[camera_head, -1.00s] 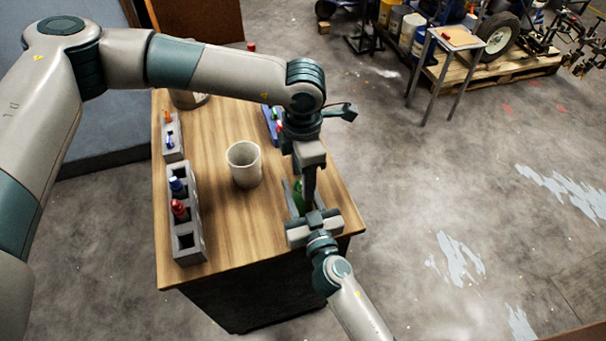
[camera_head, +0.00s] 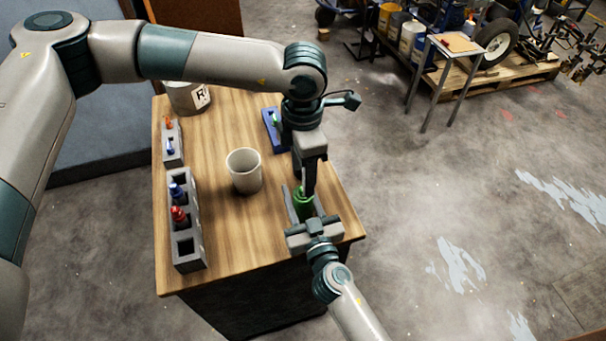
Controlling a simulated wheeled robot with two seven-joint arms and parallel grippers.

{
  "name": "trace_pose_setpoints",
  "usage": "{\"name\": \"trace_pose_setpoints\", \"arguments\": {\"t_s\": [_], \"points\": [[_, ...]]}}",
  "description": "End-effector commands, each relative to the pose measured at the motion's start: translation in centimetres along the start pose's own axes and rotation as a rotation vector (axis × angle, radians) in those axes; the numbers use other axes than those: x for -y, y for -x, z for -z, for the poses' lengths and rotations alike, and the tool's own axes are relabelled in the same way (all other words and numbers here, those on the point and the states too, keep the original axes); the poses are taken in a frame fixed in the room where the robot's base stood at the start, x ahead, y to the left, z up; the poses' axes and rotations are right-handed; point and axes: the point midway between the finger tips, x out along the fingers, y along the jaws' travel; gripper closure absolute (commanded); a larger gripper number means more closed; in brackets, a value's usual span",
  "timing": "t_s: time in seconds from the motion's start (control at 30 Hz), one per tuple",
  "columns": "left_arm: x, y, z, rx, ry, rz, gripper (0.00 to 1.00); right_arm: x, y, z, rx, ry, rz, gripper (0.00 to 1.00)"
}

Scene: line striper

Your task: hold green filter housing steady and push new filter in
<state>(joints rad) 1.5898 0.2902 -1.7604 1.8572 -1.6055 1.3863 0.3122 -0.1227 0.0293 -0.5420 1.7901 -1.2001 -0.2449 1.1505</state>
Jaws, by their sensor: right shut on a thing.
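The green filter housing (camera_head: 304,204) stands at the table's front right. My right gripper (camera_head: 303,207) reaches in from below and is shut on it, one finger on each side. My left gripper (camera_head: 309,186) points down from above, its fingertips just over or at the top of the housing. Its narrow fingers are seen edge-on, so their opening and anything between them cannot be told. I cannot make out a filter in the housing. A grey block (camera_head: 203,236) at the left holds a blue piece (camera_head: 177,190) and a red piece (camera_head: 179,214); its front slot is empty.
A white cup (camera_head: 244,171) stands mid-table. A smaller grey block (camera_head: 173,150) holds orange and blue pieces. A blue tray (camera_head: 270,131) with a green piece lies behind my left gripper. A labelled can (camera_head: 185,98) stands at the back. The wooden top (camera_head: 229,226) is clear around the cup.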

Motion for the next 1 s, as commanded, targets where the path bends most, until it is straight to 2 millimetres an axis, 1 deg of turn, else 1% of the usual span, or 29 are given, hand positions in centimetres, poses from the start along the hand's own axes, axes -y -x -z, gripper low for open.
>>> {"name": "trace_pose_setpoints", "arguments": {"t_s": [0.3,0.5,1.0], "points": [[0.0,1.9,0.0,0.001,0.0,-0.001,0.51,0.0,0.0,0.0,0.0,0.0,0.0,0.98],[0.0,2.8,0.0,-0.001,-0.001,-0.001,0.51,0.0,0.0,0.0,0.0,0.0,0.0,0.98],[0.0,3.0,0.0,-0.001,0.0,0.0,0.51,0.0,0.0,0.0,0.0,0.0,0.0,0.98]]}}
